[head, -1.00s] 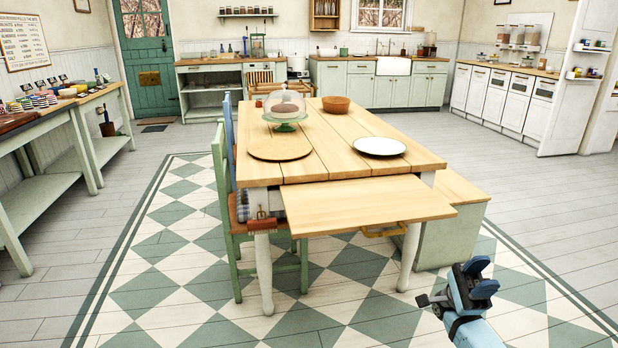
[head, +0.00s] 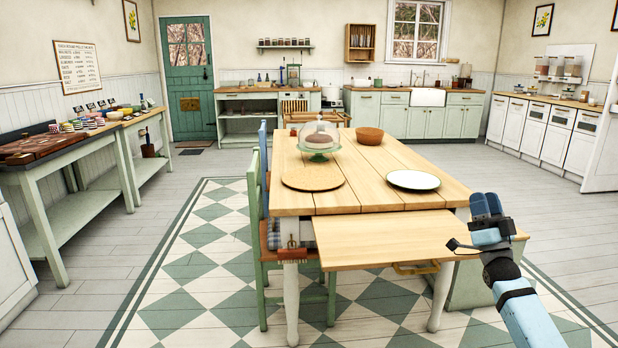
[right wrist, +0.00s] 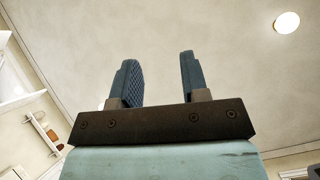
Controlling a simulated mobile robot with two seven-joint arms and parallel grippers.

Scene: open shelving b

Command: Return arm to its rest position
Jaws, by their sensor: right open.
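My right gripper (head: 487,205) is at the right in the head view, on a pale blue arm that comes in from the bottom right. It points upward, beside the right front end of the wooden table (head: 437,191). In the right wrist view its two blue fingers (right wrist: 158,78) stand apart with nothing between them. My left gripper is not in view.
The table has a pulled-out board (head: 385,240) at its near end, with a brass handle. On top are a white plate (head: 413,180), a round wooden board (head: 312,174), a glass-domed cake stand (head: 320,140) and a bowl (head: 369,136). Floor is free at left and right.

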